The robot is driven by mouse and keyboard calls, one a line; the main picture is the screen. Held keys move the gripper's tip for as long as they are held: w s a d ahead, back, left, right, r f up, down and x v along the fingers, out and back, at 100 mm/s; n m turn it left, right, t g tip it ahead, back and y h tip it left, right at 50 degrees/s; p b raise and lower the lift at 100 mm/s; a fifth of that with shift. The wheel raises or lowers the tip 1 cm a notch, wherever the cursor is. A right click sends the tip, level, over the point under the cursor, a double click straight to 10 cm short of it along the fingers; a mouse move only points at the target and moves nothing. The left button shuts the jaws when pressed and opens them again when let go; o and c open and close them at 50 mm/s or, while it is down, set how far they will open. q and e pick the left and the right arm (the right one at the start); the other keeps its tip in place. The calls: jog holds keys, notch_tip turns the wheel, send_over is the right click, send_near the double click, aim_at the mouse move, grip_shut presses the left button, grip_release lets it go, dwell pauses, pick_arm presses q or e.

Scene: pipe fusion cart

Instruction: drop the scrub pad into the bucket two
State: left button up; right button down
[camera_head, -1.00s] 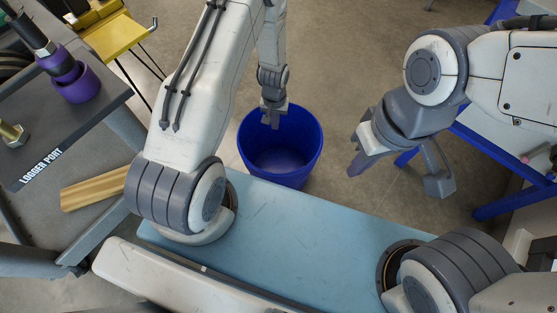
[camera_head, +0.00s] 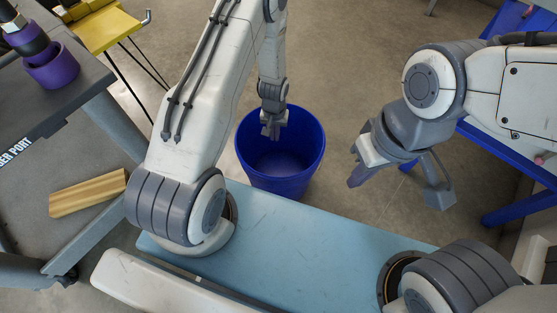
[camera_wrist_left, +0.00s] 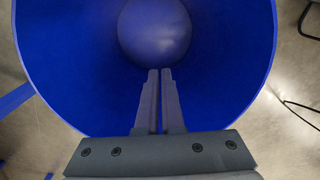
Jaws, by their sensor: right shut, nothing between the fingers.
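A blue bucket (camera_head: 280,183) stands on the floor beyond the light blue surface, its mouth facing up. It also fills most of the left wrist view (camera_wrist_left: 60,70). My left gripper (camera_head: 272,133) is over the bucket's mouth, pointing down into it. In the left wrist view its two fingers (camera_wrist_left: 160,72) are close together with only a thin gap, and no object shows between them. My right gripper (camera_head: 357,180) is shut and empty, to the right of the bucket. I see no scrub pad in either view.
A dark bench with a purple cup (camera_head: 53,68) and a wooden block (camera_head: 88,194) are at the left. A yellow stool (camera_head: 103,27) stands at the back left. A blue-framed table (camera_head: 495,150) is at the right. Open floor lies between the bucket and that table.

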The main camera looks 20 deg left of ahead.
pick_arm(q)
jog(key=shift+o, duration=1.2)
notch_tip(320, 180, up, 10)
jog(key=p, duration=0.3)
jog(key=shift+r+p, duration=0.25)
jog(key=shift+p, duration=0.05)
